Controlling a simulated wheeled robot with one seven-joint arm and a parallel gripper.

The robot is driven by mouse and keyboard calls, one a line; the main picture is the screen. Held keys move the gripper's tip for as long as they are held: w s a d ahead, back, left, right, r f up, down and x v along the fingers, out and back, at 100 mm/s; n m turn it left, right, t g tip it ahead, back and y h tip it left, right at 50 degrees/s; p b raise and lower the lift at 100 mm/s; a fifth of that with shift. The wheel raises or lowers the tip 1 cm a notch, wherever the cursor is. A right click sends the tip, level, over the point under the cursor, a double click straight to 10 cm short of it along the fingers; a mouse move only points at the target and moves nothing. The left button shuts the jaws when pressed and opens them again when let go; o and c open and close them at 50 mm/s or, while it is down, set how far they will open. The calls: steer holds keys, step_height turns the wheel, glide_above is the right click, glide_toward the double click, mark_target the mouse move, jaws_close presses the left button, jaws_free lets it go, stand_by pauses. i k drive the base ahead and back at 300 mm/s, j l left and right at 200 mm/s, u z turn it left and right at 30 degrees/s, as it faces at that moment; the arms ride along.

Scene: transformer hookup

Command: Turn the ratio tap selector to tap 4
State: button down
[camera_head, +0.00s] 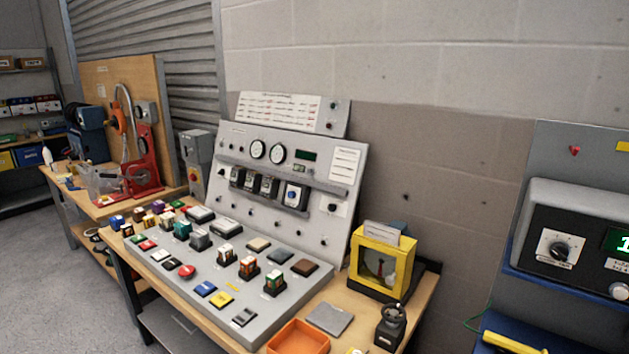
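A grey-cased instrument with a black front (590,215) is mounted at the right edge, partly cut off. It has a round pointer knob (557,249) with a scale around it; the label is too small to read. A green display (620,241) beside it shows a digit like 1, cut off by the frame. On the sloped grey panel, a module with a blue dial (293,195) sits at the right end of a row of dark modules. I cannot tell from legible labels which of these is the ratio tap selector. My gripper is not in view.
The wooden bench (416,298) carries a grey board (204,280) with several small blocks. An orange tray (298,338), a yellow-framed box (382,264) and a dark knobbed device (391,326) stand at its right end. A yellow-handled item (512,343) lies at lower right. Floor at left is clear.

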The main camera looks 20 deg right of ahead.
mark_target(558, 250)
steer(key=z, duration=2.45)
